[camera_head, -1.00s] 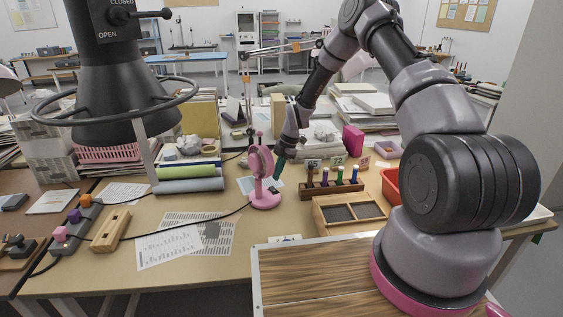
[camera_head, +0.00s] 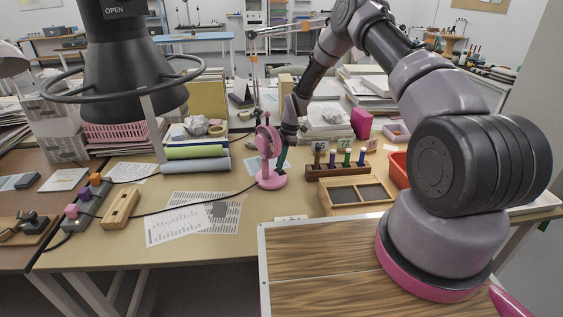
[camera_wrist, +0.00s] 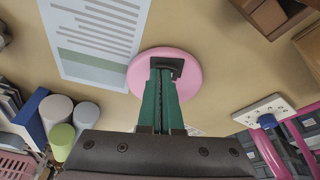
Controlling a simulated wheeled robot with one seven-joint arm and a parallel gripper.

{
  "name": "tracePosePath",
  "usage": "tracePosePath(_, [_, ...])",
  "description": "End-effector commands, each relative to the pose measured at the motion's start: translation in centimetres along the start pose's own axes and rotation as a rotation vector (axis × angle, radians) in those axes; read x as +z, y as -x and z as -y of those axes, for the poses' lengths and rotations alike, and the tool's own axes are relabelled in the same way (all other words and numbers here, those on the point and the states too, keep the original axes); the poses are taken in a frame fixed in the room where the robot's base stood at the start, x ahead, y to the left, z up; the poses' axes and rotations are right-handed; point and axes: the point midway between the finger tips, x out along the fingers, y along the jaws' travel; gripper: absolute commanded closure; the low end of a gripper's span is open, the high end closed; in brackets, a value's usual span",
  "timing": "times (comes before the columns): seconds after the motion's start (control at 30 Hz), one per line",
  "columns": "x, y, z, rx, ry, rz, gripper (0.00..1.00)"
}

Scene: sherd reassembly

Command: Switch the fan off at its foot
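The pink fan (camera_head: 268,143) stands upright on the table on its round foot (camera_head: 272,182). In the wrist view the foot shows as a pink disc (camera_wrist: 193,82) with a dark part (camera_wrist: 177,64) on it, partly hidden by my fingers. My gripper (camera_head: 282,160) reaches down just right of the fan's stem, its green fingers pointing at the foot. In the wrist view the fingers (camera_wrist: 164,72) are close together with nothing seen between them, and their tips overlap the dark part. I cannot tell whether they touch it. The switch's setting is not readable.
A wooden rack of coloured tools (camera_head: 338,169) and a divided wooden tray (camera_head: 352,197) lie right of the fan. Rolled tubes (camera_head: 195,165) lie behind left. Printed sheets (camera_head: 180,226) and a black cable lie in front left. A large dark lamp hood hangs at upper left.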

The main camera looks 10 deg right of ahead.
Motion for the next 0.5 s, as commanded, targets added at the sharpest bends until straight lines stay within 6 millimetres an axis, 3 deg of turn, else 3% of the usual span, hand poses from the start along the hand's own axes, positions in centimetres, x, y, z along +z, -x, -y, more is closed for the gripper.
tracePosePath(0.2, [0.11,-0.44,-0.61,-0.105,-0.032,0.005,1.0])
tracePosePath(0.5, [0.23,-0.79,-1.01,-0.102,-0.03,0.007,1.0])
